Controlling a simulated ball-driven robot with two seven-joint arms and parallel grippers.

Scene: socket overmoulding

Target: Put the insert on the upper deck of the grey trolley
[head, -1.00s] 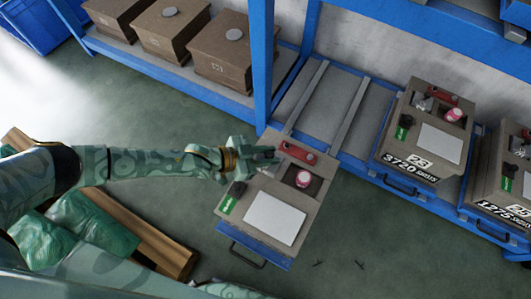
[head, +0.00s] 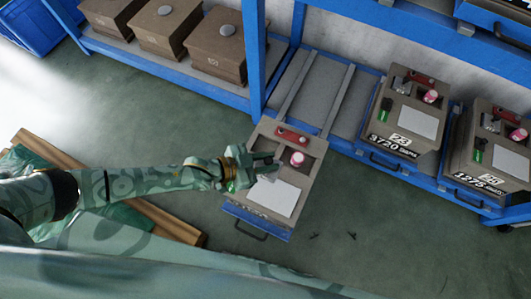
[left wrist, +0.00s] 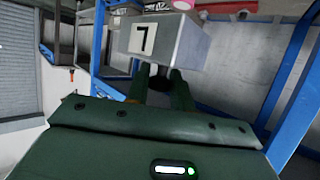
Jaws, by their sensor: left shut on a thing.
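The insert, a grey block marked 7 (left wrist: 168,42), fills the upper middle of the left wrist view, between the fingers of my left gripper (left wrist: 160,78). My left gripper is shut on it. In the head view, my left gripper (head: 266,163) is over the left part of a pulled-out tray (head: 258,207); the insert is mostly hidden there, and I cannot tell its height above the tray. I cannot make out a grey trolley in either view. My right gripper is not in view.
The tray holds a red tool (head: 292,137), a pink-topped can (head: 298,159) and a white sheet (head: 275,196). A blue rack (head: 253,60) carries brown boxes (head: 214,50) and more trays (head: 410,115). Timber (head: 185,231) lies left. The floor at lower right is mostly clear.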

